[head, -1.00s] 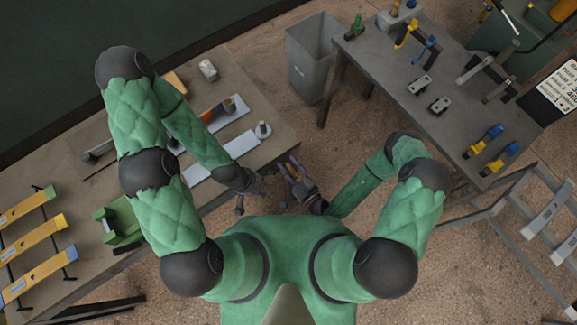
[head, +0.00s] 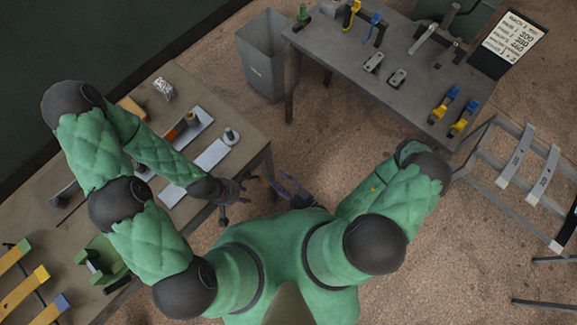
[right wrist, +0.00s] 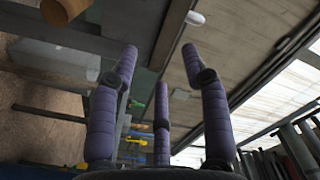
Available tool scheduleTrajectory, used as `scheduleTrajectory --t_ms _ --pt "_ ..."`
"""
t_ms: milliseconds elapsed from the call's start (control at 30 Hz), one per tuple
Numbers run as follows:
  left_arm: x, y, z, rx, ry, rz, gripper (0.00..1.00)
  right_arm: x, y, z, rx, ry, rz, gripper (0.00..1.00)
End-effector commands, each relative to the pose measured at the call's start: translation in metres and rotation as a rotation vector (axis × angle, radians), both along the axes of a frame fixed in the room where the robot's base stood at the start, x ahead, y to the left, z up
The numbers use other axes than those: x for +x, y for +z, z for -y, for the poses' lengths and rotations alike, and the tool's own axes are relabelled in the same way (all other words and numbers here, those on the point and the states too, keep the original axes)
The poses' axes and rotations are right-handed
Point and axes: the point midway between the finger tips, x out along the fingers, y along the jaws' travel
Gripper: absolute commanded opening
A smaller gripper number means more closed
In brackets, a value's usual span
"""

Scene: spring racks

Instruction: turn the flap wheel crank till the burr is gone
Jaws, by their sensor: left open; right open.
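On the left bench in the head view, an orange-brown wheel-like part (head: 172,133) and a small upright knob (head: 190,118) sit at a pale plate. I cannot tell for sure that these are the flap wheel and its crank. The burr cannot be made out. My left gripper (head: 230,206) is open and empty near the bench's right edge, to the right of these parts. My right gripper (head: 270,186) has purple fingers and hangs over the floor gap just right of the left one. In the right wrist view its fingers (right wrist: 161,95) are spread with nothing between them.
A second pale plate (head: 208,158) with a post (head: 231,136) lies near the bench edge. A green fixture (head: 103,262) stands lower left. A grey bin (head: 264,60) stands between the benches. A grey table (head: 345,75) with clamps and a metal rack (head: 490,195) are at right.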

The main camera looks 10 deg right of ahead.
Motion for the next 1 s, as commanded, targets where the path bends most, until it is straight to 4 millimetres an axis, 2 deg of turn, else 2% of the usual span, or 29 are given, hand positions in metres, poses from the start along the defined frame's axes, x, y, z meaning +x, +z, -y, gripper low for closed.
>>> scheduleTrajectory --t_ms 500,933,967,1000 --pt "0.000 0.000 0.000 0.000 0.000 0.000 0.40 -0.032 0.000 0.023 0.001 -0.002 0.000 0.47" --pt "0.000 0.000 0.000 0.000 0.000 0.000 0.40 -0.036 0.000 0.025 0.000 0.001 0.001 0.47" --pt "0.000 0.000 0.000 0.000 0.000 0.000 0.40 -0.036 0.000 0.025 0.000 0.001 0.001 0.41" --pt "0.000 0.000 0.000 0.000 0.000 0.000 0.40 -0.036 0.000 0.025 0.000 0.001 0.001 0.30"
